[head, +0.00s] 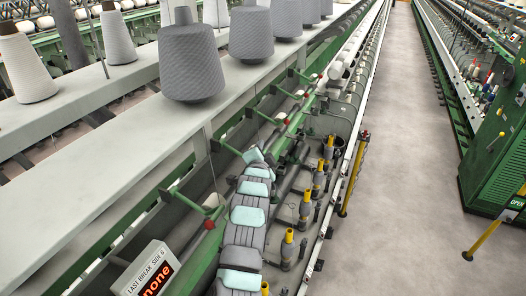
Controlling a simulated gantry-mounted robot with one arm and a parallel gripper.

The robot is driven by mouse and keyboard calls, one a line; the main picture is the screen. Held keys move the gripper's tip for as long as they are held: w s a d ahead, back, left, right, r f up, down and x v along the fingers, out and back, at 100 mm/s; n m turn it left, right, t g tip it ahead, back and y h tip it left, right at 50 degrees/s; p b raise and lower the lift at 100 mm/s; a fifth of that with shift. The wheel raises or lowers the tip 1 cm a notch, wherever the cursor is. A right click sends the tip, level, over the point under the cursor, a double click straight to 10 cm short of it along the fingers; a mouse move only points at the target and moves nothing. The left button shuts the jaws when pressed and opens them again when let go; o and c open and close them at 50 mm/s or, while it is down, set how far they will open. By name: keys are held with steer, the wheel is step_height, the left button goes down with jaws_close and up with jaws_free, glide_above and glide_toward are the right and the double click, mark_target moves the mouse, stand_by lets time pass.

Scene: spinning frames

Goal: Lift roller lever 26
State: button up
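My grey arm with pale teal panels reaches up the frame from the bottom centre. Its far end, with my gripper (264,155), is close to the green levers in the middle of the head view. The fingers are too small and dark to make out, and contact with a lever cannot be told.
Large grey yarn cones (192,62) stand on the shelf (90,190) at left. Yellow-topped spindles (287,243) line the frame right of my arm. A sign (150,273) reads "none". A yellow post (353,176) edges the clear aisle (400,180). A green cabinet (490,165) stands right.

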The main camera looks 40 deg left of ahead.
steer(key=c, duration=0.6)
jaws_close()
steer(key=shift+a+r, duration=0.1)
steer(key=shift+r, duration=0.05)
stand_by(0.4)
